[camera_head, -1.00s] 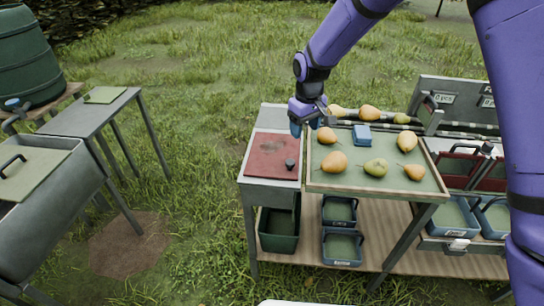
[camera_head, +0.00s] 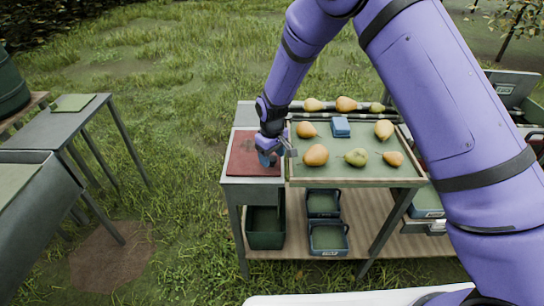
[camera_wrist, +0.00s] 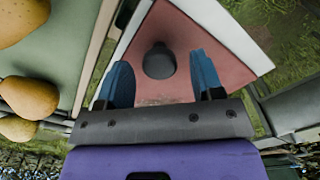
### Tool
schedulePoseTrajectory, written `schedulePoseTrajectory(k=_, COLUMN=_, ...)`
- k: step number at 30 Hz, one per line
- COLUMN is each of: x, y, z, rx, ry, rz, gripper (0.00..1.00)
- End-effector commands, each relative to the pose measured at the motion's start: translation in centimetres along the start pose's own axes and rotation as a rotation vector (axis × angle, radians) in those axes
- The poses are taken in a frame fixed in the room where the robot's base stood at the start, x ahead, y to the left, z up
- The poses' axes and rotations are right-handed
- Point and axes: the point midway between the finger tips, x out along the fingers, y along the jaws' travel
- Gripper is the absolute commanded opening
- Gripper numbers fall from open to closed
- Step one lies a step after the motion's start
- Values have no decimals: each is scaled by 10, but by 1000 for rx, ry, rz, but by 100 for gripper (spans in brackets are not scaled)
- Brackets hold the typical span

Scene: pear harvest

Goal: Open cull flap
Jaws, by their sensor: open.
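The cull flap is a flat red panel (camera_head: 247,153) set in the grey left end of the bench, and it lies closed. Its dark round knob (camera_wrist: 159,62) shows in the wrist view, standing on the red panel (camera_wrist: 190,30). In the head view my gripper hides the knob. My gripper (camera_head: 270,158) is above the right part of the panel. In the wrist view its two blue fingers (camera_wrist: 162,85) are apart, with the knob ahead of and between them. I cannot tell whether the fingers reach down beside the knob.
A green tray (camera_head: 338,172) with several pears and a blue block (camera_head: 340,127) lies right of the flap. A dark green bin (camera_head: 265,228) stands below it. Grey side tables (camera_head: 60,128) stand at the left, with grass between.

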Motion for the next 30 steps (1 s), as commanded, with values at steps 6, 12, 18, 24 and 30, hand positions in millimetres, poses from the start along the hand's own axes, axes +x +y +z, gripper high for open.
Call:
schedulePoseTrajectory(k=6, x=6, y=0, z=0, rx=0, ry=1, rz=1, gripper=61)
schedulePoseTrajectory(k=12, x=6, y=0, z=0, rx=0, ry=1, rz=0, gripper=56)
schedulePoseTrajectory(k=18, x=6, y=0, z=0, rx=0, ry=1, rz=0, gripper=10)
schedulePoseTrajectory(k=24, x=5, y=0, z=0, rx=0, ry=-1, rz=2, gripper=0)
schedulePoseTrajectory(k=30, x=-1, y=-2, z=-2, rx=-3, ry=-27, rz=30, gripper=0)
